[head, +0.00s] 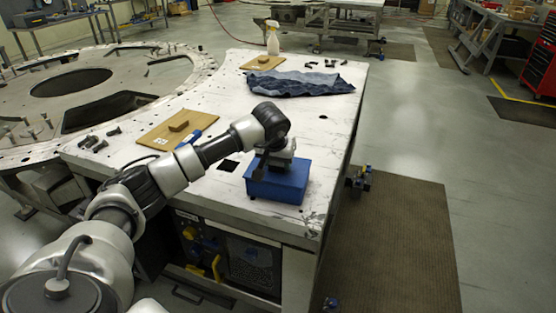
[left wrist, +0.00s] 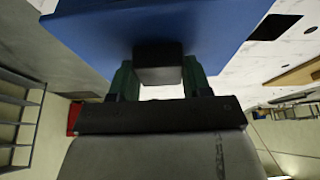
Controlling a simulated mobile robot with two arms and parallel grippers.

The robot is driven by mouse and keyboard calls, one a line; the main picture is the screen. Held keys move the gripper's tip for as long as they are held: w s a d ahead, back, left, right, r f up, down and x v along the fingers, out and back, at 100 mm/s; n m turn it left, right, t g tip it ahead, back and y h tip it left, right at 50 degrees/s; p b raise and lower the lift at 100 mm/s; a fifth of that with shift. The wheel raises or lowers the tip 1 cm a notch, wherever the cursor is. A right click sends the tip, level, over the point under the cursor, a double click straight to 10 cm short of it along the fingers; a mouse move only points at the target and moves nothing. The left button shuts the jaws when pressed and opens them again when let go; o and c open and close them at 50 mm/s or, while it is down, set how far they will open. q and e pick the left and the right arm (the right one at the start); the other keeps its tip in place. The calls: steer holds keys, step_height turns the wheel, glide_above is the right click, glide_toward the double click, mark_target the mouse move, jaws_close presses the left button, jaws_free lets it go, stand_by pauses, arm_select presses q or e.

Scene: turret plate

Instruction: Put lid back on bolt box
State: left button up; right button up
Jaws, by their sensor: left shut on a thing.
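The blue bolt box (head: 274,188) stands near the front right corner of the white table. My left gripper (head: 272,163) is directly over it, pointing down. In the left wrist view the gripper (left wrist: 158,82) has its green fingers shut on a dark block-shaped handle (left wrist: 158,62), which is against the broad blue lid (left wrist: 150,25). In the head view the lid and box look like one blue shape, so I cannot tell whether the lid is fully seated. The inside of the box is hidden. My right gripper is not in view.
The white table (head: 225,205) has a tan board (head: 160,135) with a small block, loose bolts (head: 97,139), a dark blue cloth (head: 300,83) and a spray bottle (head: 272,40). A large round plate (head: 30,115) adjoins on the left. The table's right edge is close to the box.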

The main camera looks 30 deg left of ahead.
arm_select(q)
steer(key=shift+f, duration=0.3)
steer(key=o, duration=1)
